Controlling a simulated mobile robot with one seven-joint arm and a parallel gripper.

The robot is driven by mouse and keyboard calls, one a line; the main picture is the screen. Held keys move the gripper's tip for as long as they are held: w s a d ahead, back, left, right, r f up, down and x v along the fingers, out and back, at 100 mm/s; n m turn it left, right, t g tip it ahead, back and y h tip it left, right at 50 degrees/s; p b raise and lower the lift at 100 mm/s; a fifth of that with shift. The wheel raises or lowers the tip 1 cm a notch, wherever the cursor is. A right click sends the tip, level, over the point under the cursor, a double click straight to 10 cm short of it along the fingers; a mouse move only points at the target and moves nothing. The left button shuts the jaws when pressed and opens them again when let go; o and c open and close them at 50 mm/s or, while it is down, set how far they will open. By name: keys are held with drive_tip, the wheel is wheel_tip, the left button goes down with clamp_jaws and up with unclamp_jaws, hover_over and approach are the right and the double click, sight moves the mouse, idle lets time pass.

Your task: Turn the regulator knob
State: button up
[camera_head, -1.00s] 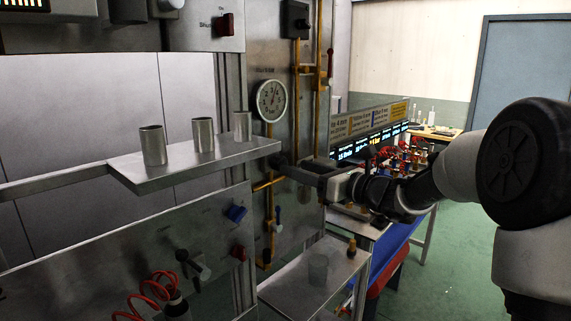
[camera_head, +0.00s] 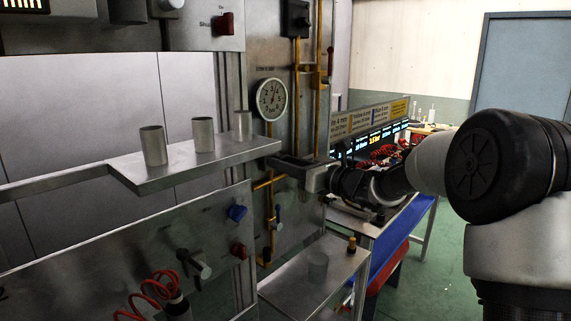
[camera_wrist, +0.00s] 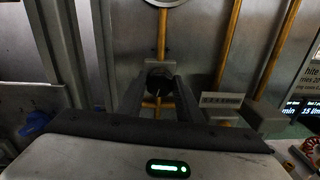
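The regulator knob (camera_wrist: 158,78) is a dark round knob on the metal panel, on a yellow pipe below the gauge. The round white gauge (camera_head: 271,99) shows above it in the head view, and its lower edge (camera_wrist: 166,2) shows at the top of the wrist view. My gripper (camera_wrist: 158,86) points at the panel with one finger on each side of the knob. The fingers look apart, and contact with the knob is not clear. In the head view my gripper (camera_head: 288,163) hides the knob.
A metal shelf (camera_head: 170,172) with several metal cups is just left of my gripper. Yellow pipes (camera_head: 297,95) run up the panel on the right. A lower metal shelf (camera_head: 300,290) holds a cup below. A blue-edged bench (camera_head: 395,245) stands behind my arm.

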drive_tip(key=m+p, duration=0.5)
drive_tip(key=p, duration=0.1)
drive_tip(key=shift+m+p, duration=0.3)
drive_tip(key=shift+m, duration=0.1)
drive_tip(key=o, duration=1)
drive_tip(key=shift+o, duration=0.2)
drive_tip(key=shift+d, duration=0.1)
drive_tip(key=b+v, duration=0.1)
drive_tip(key=v, duration=1.6)
drive_tip(key=shift+b, duration=0.35)
